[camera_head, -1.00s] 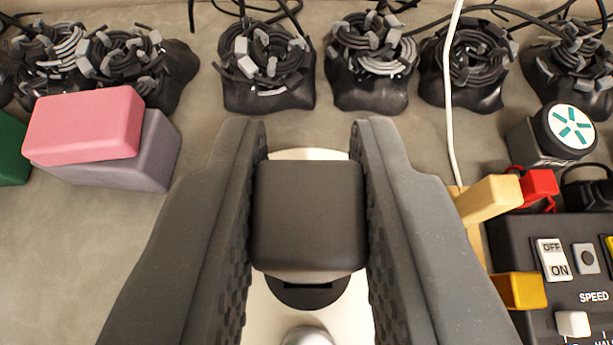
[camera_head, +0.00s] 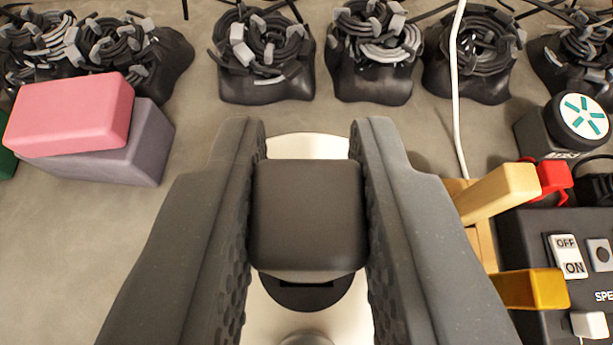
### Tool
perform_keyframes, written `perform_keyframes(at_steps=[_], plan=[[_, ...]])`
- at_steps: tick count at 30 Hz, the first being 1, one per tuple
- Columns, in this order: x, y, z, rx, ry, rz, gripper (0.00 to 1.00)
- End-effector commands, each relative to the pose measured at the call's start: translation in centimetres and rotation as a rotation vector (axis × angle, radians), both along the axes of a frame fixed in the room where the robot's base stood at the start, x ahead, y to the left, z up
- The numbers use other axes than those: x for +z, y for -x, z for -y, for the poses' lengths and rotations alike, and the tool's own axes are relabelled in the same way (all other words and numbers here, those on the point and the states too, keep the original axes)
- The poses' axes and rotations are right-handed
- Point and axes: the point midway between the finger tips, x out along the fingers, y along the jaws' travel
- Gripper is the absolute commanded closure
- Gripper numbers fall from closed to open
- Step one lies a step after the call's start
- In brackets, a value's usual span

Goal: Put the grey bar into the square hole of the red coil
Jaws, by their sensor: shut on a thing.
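My gripper (camera_head: 306,138) fills the middle of the view, with one dark ridged jaw on each side. It is shut on the grey bar (camera_head: 306,215), a dark block with rounded edges seen nearly end-on. The bar's far end and lower part are hidden. Below and behind it is a pale rounded surface (camera_head: 308,146) with a dark slot in it. I cannot tell how far the bar is from that surface. I do not make out the red coil or its square hole. A small red piece (camera_head: 553,180) shows at the right, but I cannot identify it.
Several black stands with coiled cables (camera_head: 263,55) line the back. A pink block (camera_head: 70,114) rests on a grey-purple block (camera_head: 115,155) at left. At right are yellow blocks (camera_head: 500,192), a round-topped device (camera_head: 577,120), a switch panel (camera_head: 530,235) and a white cable (camera_head: 455,90).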

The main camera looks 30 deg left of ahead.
Motion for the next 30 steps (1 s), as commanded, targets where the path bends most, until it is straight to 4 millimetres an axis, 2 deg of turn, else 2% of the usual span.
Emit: perform_keyframes(at_steps=[11,30], plan=[[0.1,0.0,0.0,0.000,-0.002,0.002,1.00],[-1.2,0.0,0.0,0.000,-0.002,0.002,1.00]])
